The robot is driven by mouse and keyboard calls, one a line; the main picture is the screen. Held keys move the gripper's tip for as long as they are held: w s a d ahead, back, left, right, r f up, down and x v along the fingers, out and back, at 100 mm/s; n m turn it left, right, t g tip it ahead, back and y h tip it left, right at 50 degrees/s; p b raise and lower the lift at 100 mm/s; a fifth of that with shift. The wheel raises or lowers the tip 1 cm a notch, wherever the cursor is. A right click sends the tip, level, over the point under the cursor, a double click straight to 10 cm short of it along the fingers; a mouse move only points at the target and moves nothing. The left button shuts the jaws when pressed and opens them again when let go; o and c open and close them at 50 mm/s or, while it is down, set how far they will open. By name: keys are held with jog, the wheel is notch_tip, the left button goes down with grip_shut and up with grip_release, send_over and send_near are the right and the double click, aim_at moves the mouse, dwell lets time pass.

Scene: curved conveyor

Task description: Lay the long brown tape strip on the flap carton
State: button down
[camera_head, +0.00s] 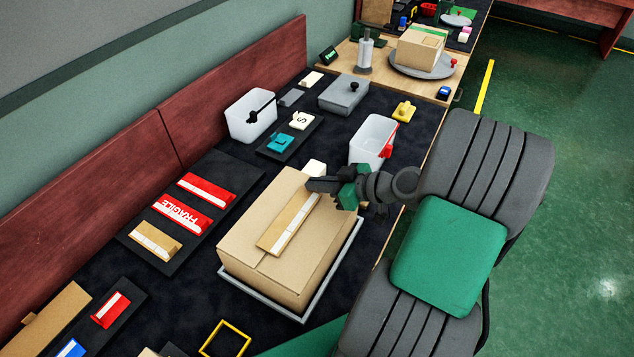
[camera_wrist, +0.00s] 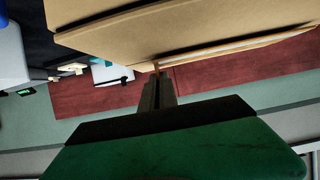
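The long brown tape strip (camera_head: 283,232), with a pale band along it, is over the top of the flap carton (camera_head: 240,235), running lengthwise near its middle. In the wrist view the strip (camera_wrist: 230,49) shows edge-on along the carton's (camera_wrist: 190,28) top face. I cannot tell if its whole length touches. My gripper (camera_head: 318,186) is at the strip's far end, low over the carton. In the wrist view my gripper (camera_wrist: 158,80) looks shut, its fingertips at a small brown tab on the strip's end. The tab is mostly hidden in the head view.
The carton stands in a grey tray (camera_head: 303,316). A dark mat (camera_head: 190,235) with red, FRAGILE and brown strips lies left. A white bin (camera_head: 372,138) stands behind my gripper, another bin (camera_head: 248,120) farther left. A yellow frame (camera_head: 225,338) lies in front.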

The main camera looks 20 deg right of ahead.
jog(key=shift+f, duration=0.4)
jog(key=c, duration=1.6)
grip_release()
jog(key=shift+o, duration=0.2)
jog(key=shift+s+d, duration=0.1)
jog(key=b+v, duration=0.1)
jog(key=v, duration=0.6)
jog(key=shift+s+d+r, duration=0.15)
jog(key=shift+s+r, duration=0.1)
